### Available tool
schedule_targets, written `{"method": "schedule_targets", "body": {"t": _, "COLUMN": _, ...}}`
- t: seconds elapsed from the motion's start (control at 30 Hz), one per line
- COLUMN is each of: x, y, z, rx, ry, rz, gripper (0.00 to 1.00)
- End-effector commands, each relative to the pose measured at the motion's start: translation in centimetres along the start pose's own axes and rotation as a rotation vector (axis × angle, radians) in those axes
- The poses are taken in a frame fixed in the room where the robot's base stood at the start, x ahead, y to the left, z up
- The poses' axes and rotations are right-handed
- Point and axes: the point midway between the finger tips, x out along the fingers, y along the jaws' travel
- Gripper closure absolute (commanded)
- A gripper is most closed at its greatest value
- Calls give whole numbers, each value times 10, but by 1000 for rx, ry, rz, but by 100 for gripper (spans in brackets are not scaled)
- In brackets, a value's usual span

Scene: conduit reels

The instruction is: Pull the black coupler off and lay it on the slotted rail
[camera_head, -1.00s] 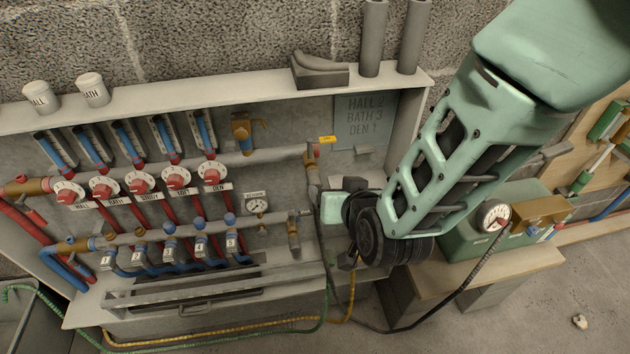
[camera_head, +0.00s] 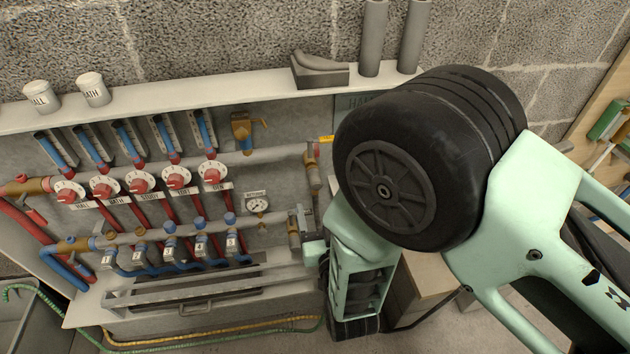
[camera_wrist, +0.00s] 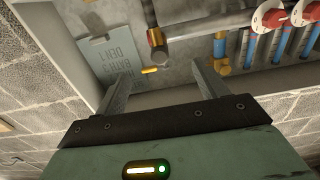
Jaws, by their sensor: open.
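My gripper (camera_wrist: 160,85) is open and empty in the wrist view, its two grey fingers wide apart in front of the cabinet's back panel. In that view, which is turned over, a dark tube (camera_wrist: 148,12) meets a brass fitting (camera_wrist: 156,38) at the pipe end beyond the fingers. I cannot tell whether the black coupler is part of it. In the head view my arm covers the area right of the pipe ends, and I cannot make out the coupler there. The slotted rail appears to be the long grey rail (camera_head: 190,288) along the cabinet's front.
The cabinet holds red dial valves (camera_head: 140,182), blue-capped valves (camera_head: 170,240) and a round gauge (camera_head: 257,205). Yellow and green hoses (camera_head: 220,333) run below it.

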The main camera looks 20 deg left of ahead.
Motion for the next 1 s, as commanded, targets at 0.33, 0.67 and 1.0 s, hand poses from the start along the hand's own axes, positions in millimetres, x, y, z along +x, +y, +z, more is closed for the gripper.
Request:
{"method": "schedule_targets", "body": {"t": 0.33, "x": 44, "y": 1, "z": 0, "rx": 1, "ry": 4, "rz": 2, "gripper": 28}}
{"method": "schedule_targets", "body": {"t": 0.67, "x": 79, "y": 0, "z": 1, "rx": 1, "ry": 3, "rz": 1, "gripper": 28}}
{"method": "schedule_targets", "body": {"t": 1.0, "x": 86, "y": 0, "z": -1, "rx": 0, "ry": 1, "rz": 0, "gripper": 28}}
